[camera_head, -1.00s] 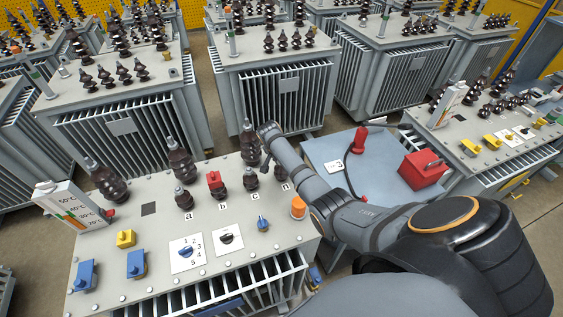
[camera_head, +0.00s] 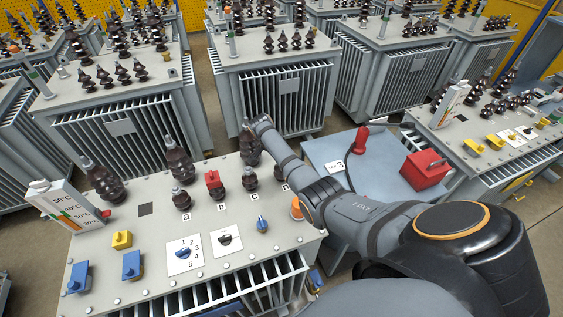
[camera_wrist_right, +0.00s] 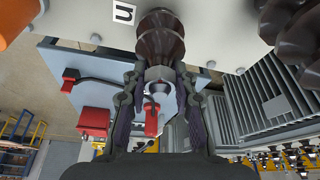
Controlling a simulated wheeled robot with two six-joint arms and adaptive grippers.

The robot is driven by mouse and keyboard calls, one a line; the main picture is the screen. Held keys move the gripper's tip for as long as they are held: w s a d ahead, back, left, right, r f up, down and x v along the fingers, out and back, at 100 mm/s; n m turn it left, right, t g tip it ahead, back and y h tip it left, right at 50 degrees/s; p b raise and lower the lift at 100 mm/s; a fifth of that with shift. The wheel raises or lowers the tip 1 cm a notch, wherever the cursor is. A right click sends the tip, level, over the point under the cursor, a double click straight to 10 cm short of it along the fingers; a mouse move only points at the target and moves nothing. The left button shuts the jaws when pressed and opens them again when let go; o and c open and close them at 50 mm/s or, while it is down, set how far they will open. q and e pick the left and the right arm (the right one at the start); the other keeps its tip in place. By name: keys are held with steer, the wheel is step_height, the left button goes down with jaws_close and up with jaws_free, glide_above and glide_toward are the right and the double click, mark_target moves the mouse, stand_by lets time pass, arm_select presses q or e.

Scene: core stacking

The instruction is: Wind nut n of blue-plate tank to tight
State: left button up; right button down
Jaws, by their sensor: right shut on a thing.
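The near tank (camera_head: 150,222) has a grey lid with bushings lettered a, b, c and n, and a blue plate (camera_head: 222,308) on its front side. Bushing n (camera_head: 283,172) is mostly hidden behind my right arm in the head view. In the right wrist view, brown bushing n (camera_wrist_right: 160,38) stands beside its n label. My right gripper (camera_wrist_right: 158,82) is shut on the grey nut n (camera_wrist_right: 159,73) at the bushing's end, one finger on each side. In the head view my right arm hides this gripper. My left gripper is not in view.
Bushing c (camera_head: 250,180) and a tall bushing (camera_head: 250,148) stand close to my right arm. An orange cap (camera_head: 297,207) sits under the arm. A blue-grey table (camera_head: 325,150) with a red tool (camera_head: 361,139) and red box (camera_head: 425,168) lies to the right.

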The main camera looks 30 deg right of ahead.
steer(key=m+b, duration=0.1)
steer(key=m, duration=0.1)
steer(key=m+g+b, duration=0.1)
steer(key=b, duration=0.1)
steer(key=shift+f+m, duration=0.2)
steer(key=shift+m, duration=0.2)
steer(key=shift+r+m, duration=0.15)
steer(key=shift+m, duration=0.25)
steer(key=shift+m+g+b, duration=0.3)
steer(key=shift+m+b, duration=0.1)
steer(key=shift+b, duration=0.45)
steer(key=m+g+y+b, duration=0.1)
steer(key=m+b, duration=0.2)
steer(key=b, duration=0.1)
steer(key=shift+m, duration=0.4)
